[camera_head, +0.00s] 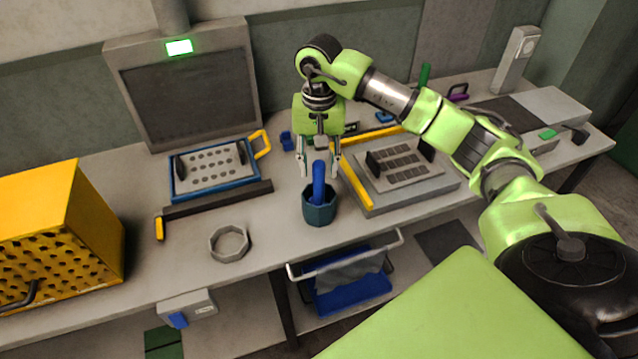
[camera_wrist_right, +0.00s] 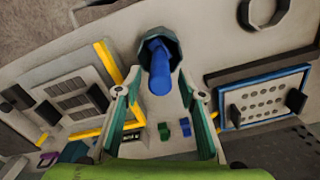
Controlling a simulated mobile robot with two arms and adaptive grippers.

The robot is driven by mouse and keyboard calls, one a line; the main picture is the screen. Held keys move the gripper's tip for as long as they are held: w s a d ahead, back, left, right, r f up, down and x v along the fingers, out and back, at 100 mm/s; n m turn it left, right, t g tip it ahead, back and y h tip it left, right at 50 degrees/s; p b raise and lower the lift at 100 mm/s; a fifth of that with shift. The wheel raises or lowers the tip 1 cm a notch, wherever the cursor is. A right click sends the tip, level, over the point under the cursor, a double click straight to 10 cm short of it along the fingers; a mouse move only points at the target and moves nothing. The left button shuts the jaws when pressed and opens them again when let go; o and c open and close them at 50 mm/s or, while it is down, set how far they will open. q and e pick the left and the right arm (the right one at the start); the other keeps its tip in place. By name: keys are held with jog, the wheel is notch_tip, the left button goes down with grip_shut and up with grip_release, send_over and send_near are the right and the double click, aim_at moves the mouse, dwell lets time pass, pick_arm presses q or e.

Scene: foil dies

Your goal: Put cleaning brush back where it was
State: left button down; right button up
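The cleaning brush appears to be the blue-handled item (camera_head: 318,182) standing in a dark teal octagonal cup (camera_head: 319,213) on the bench; its lower end is hidden in the cup. My right gripper (camera_head: 320,172) is open just above the cup, with its fingers to either side of the blue handle. In the right wrist view the blue handle (camera_wrist_right: 158,78) rises from the cup (camera_wrist_right: 171,46), beyond and between the spread fingers (camera_wrist_right: 160,98). I cannot see contact. My left gripper is not in view.
A grey hexagonal ring (camera_head: 229,257) lies left of the cup. A blue-framed die plate (camera_head: 214,190) and dark bar (camera_head: 218,201) lie behind it. A yellow-edged die plate (camera_head: 364,200) is close on the right. A yellow perforated box (camera_head: 83,220) stands at far left.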

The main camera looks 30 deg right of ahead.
notch_tip(320, 180, up, 6)
jog(key=shift+r+b, duration=0.1)
jog(key=shift+b, duration=0.55)
